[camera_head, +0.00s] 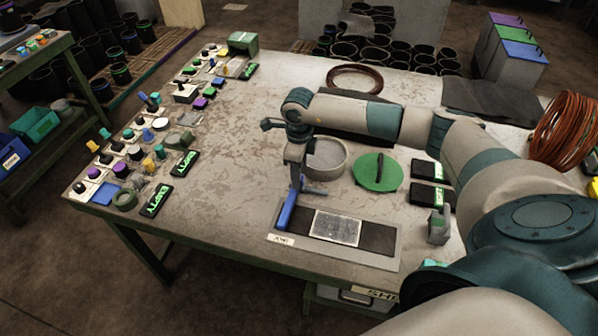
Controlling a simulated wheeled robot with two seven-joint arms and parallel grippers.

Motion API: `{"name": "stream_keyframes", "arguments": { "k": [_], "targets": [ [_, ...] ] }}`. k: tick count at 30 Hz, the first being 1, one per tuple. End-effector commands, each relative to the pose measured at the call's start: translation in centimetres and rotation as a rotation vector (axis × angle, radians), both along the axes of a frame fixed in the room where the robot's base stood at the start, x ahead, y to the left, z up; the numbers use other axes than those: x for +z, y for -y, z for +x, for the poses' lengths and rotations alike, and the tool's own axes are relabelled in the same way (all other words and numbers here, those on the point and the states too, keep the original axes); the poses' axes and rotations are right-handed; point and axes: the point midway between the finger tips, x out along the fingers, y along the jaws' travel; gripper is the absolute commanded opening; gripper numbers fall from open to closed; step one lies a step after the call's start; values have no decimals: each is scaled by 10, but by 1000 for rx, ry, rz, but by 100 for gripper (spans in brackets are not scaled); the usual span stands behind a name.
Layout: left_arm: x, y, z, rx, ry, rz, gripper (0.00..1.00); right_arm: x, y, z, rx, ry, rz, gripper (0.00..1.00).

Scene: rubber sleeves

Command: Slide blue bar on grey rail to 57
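The blue bar (287,211) stands at the left end of a grey, framed panel near the table's front edge. The panel's grey rail (372,258) runs left to right, with a dark strip and a pale speckled plate inside it. My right gripper (296,182) points down at the top of the blue bar, touching or very close to it. Its fingers are too small and overlapped to tell whether they are shut on the bar. Scale numbers are not readable. My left gripper is not in view.
A round grey dish (326,170) and a green disc (379,172) lie just behind the panel. Black display boxes (428,194) and a small grey block (438,228) stand to the right. Several knobs and switches line the left edge. The table's middle left is clear.

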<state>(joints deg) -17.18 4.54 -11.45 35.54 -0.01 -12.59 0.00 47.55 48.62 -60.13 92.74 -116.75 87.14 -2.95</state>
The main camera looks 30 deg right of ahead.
Motion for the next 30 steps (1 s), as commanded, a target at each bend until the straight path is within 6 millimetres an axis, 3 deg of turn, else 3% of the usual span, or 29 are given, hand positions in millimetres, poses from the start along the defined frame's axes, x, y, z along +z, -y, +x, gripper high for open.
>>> {"name": "stream_keyframes", "arguments": {
  "k": [3, 8, 17, 24, 30],
  "targets": [
    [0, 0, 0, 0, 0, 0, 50, 0, 0, 0, 0, 0, 0, 39],
    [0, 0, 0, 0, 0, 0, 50, 0, 0, 0, 0, 0, 0, 1],
    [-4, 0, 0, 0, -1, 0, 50, -1, 7, -7, -1, 0, 0, 0],
    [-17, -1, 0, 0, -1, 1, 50, -3, 32, -36, -1, -1, -2, 0],
    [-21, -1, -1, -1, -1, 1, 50, 0, 42, -49, -1, -2, -1, 0]
  ]
}}
